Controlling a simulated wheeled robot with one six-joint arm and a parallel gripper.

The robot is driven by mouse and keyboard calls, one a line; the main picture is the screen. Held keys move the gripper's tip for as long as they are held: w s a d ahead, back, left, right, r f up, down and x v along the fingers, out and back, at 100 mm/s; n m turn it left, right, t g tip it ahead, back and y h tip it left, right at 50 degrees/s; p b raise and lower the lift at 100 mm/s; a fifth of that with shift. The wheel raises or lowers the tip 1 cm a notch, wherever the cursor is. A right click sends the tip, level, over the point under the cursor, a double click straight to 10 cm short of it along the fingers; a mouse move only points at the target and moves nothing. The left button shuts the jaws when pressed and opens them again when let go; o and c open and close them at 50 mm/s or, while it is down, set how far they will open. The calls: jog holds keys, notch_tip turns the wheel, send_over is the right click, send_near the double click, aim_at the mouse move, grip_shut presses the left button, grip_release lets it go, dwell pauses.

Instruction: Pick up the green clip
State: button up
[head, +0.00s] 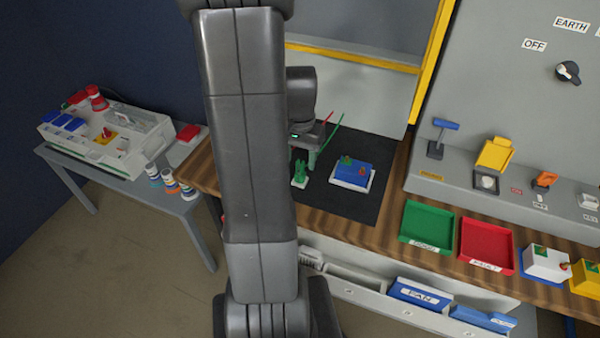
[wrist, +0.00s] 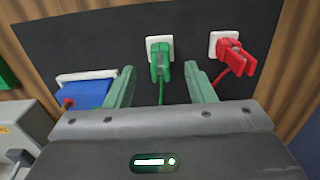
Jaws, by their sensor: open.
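The green clip (wrist: 161,62) stands on a small white plate on the black mat in the wrist view, with a green cord trailing from it towards my gripper. It also shows in the head view (head: 300,171), just right of my arm. My gripper (wrist: 160,70) is open and empty. Its two green fingers lie to the left and right of the clip's line, with the clip between and slightly beyond the tips; no touch is visible. In the head view my gripper (head: 312,158) is small and partly hidden, close to the clip.
A red clip (wrist: 232,54) on its white plate is right of the right finger. A blue box (wrist: 86,94) on a white base is to the left, also in the head view (head: 352,174). A green tray (head: 427,224) and red tray (head: 487,245) lie farther right on the wooden bench.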

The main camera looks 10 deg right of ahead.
aim_at(300, 161)
notch_tip(300, 161, down, 4)
jog(key=shift+w+f, duration=0.1)
jog(key=c, duration=1)
notch_tip(300, 161, up, 10)
jog(key=shift+r, duration=0.1)
jog(key=shift+d, duration=0.1)
dwell(0.5)
